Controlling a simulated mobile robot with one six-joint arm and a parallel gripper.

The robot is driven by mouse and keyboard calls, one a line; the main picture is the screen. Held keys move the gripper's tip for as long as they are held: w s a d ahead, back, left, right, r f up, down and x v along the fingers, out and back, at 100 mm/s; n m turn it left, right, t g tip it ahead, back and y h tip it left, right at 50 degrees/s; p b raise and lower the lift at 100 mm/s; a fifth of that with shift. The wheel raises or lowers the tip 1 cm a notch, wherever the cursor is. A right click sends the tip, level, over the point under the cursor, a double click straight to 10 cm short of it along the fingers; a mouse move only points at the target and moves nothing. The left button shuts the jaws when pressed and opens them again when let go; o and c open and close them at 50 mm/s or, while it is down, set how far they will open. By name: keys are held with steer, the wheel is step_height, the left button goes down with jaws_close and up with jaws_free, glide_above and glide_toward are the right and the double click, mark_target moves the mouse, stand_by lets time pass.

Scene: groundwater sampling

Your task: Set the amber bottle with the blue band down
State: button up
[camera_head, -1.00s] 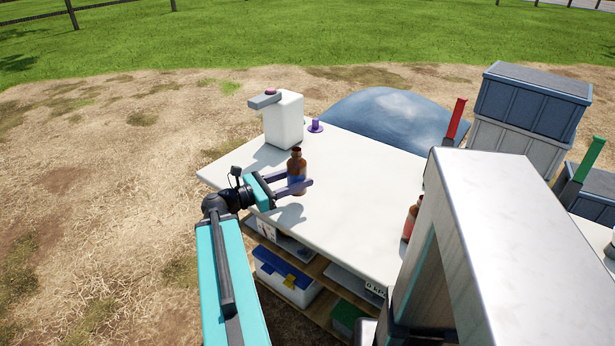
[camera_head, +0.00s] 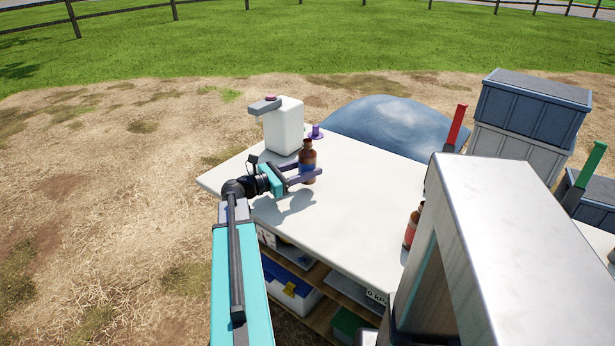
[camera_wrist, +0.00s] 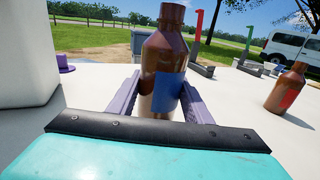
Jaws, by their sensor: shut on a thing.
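The amber bottle with the blue band (camera_head: 308,157) is upright between the two purple fingers of my gripper (camera_head: 305,174), over the left part of the white table (camera_head: 335,215). My gripper is shut on it. In the wrist view the bottle (camera_wrist: 163,62) stands upright between the fingers, its blue band (camera_wrist: 167,92) facing me. I cannot tell whether the bottle's base touches the table.
A white dispenser-like box (camera_head: 284,128) with a grey arm stands close behind the bottle. A purple cap-like piece (camera_head: 316,132) is beside it. An amber bottle with a red band (camera_head: 411,226) stands at the right. The table's middle is clear.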

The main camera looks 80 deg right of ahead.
stand_by(0.3)
steer(key=shift+f, duration=1.75)
steer(key=shift+f, duration=0.2)
steer(key=o, duration=1.4)
steer(key=shift+r, duration=0.25)
steer(key=b+v, duration=0.1)
steer(key=v, duration=1.1)
